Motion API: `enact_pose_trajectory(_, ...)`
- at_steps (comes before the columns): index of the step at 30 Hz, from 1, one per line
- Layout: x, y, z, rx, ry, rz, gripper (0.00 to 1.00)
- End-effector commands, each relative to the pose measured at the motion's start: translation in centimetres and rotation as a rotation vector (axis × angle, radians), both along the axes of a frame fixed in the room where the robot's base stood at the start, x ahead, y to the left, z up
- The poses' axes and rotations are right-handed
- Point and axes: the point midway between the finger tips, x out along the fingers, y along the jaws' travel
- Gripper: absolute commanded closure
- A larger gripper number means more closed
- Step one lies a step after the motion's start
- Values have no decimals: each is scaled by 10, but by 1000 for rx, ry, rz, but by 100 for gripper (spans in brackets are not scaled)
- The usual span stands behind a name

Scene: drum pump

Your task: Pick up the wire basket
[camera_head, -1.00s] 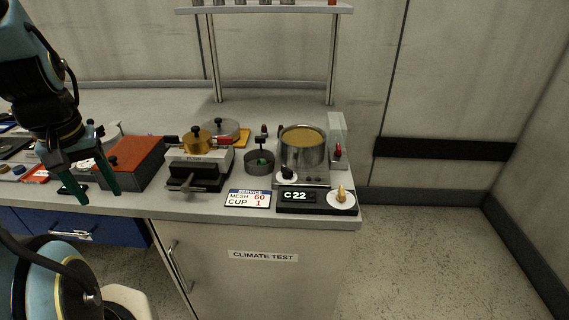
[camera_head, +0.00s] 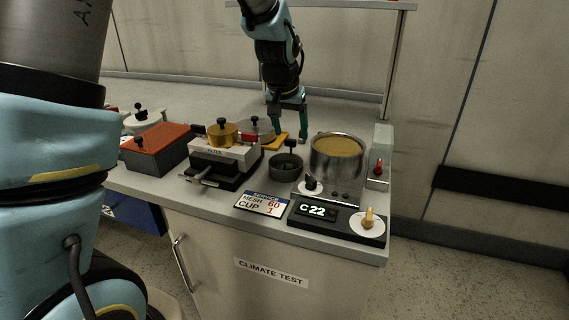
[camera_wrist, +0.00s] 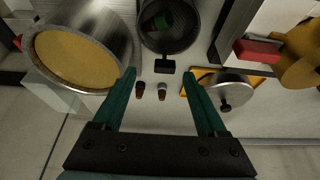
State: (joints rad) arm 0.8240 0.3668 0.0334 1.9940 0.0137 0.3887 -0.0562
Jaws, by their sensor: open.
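The wire basket (camera_head: 285,168) is a small dark round mesh cup with an upright black handle, standing on the bench left of the big pot. In the wrist view the basket (camera_wrist: 184,42) is at the top centre with a green piece inside, and its black handle (camera_wrist: 165,66) points toward my gripper. My gripper (camera_head: 290,139) is open and empty, above and behind the basket. In the wrist view the handle lies between my fingertips (camera_wrist: 159,75) in the picture; I cannot tell the height gap.
A steel pot (camera_head: 337,160) of yellow-brown contents stands close on the right, on a heater with a C22 display (camera_head: 317,211). A filter press (camera_head: 222,160) is close on the left. A steel lid (camera_wrist: 229,90) and two small brown-tipped items (camera_wrist: 140,90) are nearby.

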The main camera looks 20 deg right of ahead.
Motion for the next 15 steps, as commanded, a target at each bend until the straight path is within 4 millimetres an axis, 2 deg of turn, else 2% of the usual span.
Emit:
enact_pose_trajectory(3, 5, -4, -16, 3, 3, 1, 25)
enact_pose_trajectory(11, 12, -7, -32, 1, 1, 3, 25)
enact_pose_trajectory(15, 19, -9, -48, 3, 4, 4, 25)
